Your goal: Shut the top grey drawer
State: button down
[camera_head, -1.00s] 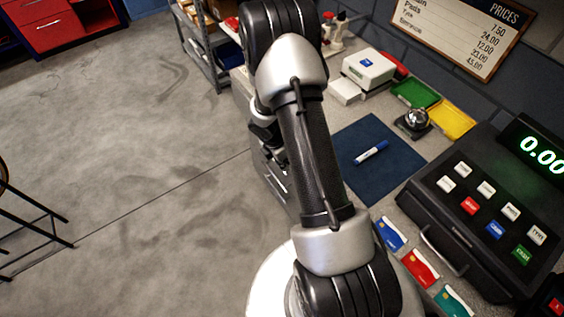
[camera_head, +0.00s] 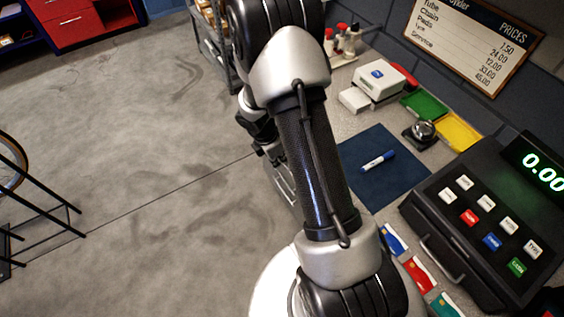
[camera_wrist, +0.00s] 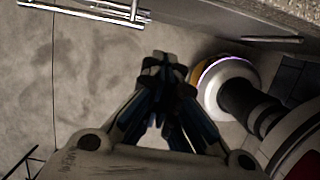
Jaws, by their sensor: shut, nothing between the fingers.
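In the wrist view, a grey drawer front with a silver bar handle (camera_wrist: 272,39) runs under the speckled counter edge (camera_wrist: 290,10) at upper right. A second silver handle and rail (camera_wrist: 100,13) show at the top left; which drawer they belong to is unclear. My gripper (camera_wrist: 165,65) is shut and empty, below the drawer fronts in the picture and apart from both handles. In the head view, a bit of the grey drawer unit (camera_head: 284,182) shows beside the counter, mostly hidden by my arm. How far the top drawer stands open cannot be told.
The counter carries a blue mat (camera_head: 385,180) with a marker, a cash register (camera_head: 480,225), a bell (camera_head: 423,132) and a white box (camera_head: 380,80). The grey floor (camera_head: 140,150) between is clear.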

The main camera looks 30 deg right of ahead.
jog(key=s+a+f+n+h+b, duration=0.1)
jog(key=a+f+n+h+b, duration=0.25)
jog(key=f+n+h, duration=0.4)
jog(key=s+a+f+n+h+b, duration=0.2)
jog(key=a+f+n+h+b, duration=0.15)
jog(key=n+h, duration=0.6)
jog(key=d+n+y, duration=0.1)
jog(key=d, duration=1.2)
jog(key=shift+s+g+y+b, duration=0.15)
jog(key=shift+g+y+b, duration=0.15)
jog(key=shift+y+b, duration=0.1)
jog(key=d+b, duration=0.1)
jog(key=d, duration=0.4)
jog(key=shift+s+f, duration=0.1)
jog(key=shift+f, duration=0.05)
jog(key=shift+r, duration=0.2)
